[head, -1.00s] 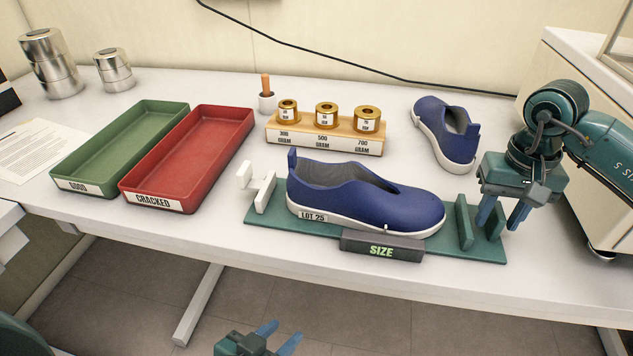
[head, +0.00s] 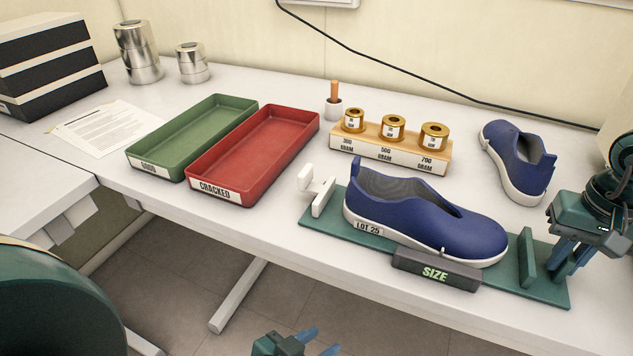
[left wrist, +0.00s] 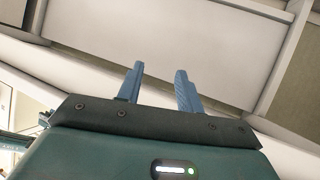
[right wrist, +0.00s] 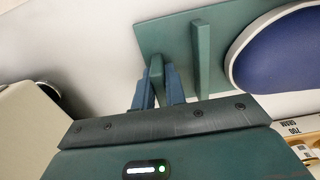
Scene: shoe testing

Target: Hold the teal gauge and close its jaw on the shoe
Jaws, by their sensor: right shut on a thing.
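The teal gauge (head: 337,222) lies flat on the table. The blue shoe (head: 425,215), labelled LOT 25, sits on its base beside a dark SIZE display (head: 437,275). A white jaw piece (head: 320,196) stands at the gauge's left end. Two teal upright plates stand at the right end, the inner one (right wrist: 200,60) between the shoe and my gripper. My right gripper (right wrist: 158,88) is shut on the outer upright plate (right wrist: 157,72), which shows between its fingers in the right wrist view. My left gripper (left wrist: 158,85) is open and empty, low in front of the table (head: 320,345).
A green tray (head: 150,172) and a red tray (head: 195,180) lie left of the gauge. Behind it are a wooden block of brass weights (head: 400,155) and a second blue shoe (head: 515,160). Metal cylinders (head: 136,55) and a paper sheet (head: 105,130) are at the far left.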

